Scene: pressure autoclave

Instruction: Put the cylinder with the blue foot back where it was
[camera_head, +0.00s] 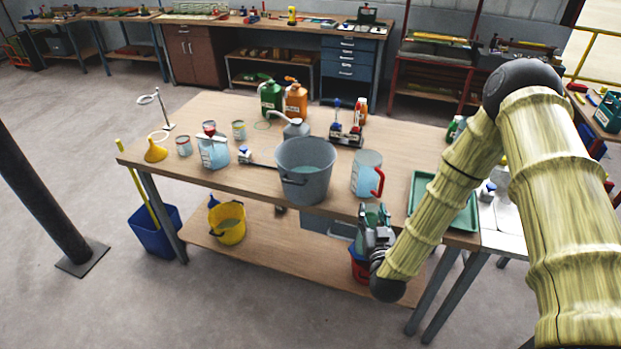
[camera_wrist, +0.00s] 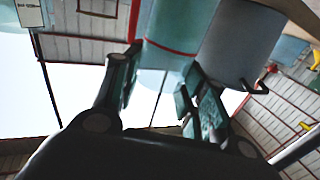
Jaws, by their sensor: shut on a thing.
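My gripper (camera_head: 374,232) is in front of the near edge of the table, right of the grey bucket and just below the jug with the red handle. In the wrist view my gripper (camera_wrist: 160,88) has its dark fingers on both sides of a pale, see-through thing (camera_wrist: 163,82), which seems to be the clear cylinder. It is shut on it. The cylinder's outline blends with the jug behind it. I cannot make out its blue foot in either view.
The jug with the red handle (camera_head: 364,172) and the grey bucket (camera_head: 305,178) stand near the table's front edge. A green tray (camera_head: 421,190) lies at the right end. Bare tabletop (camera_head: 225,182) shows front left. A lower shelf (camera_head: 280,250) runs beneath.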

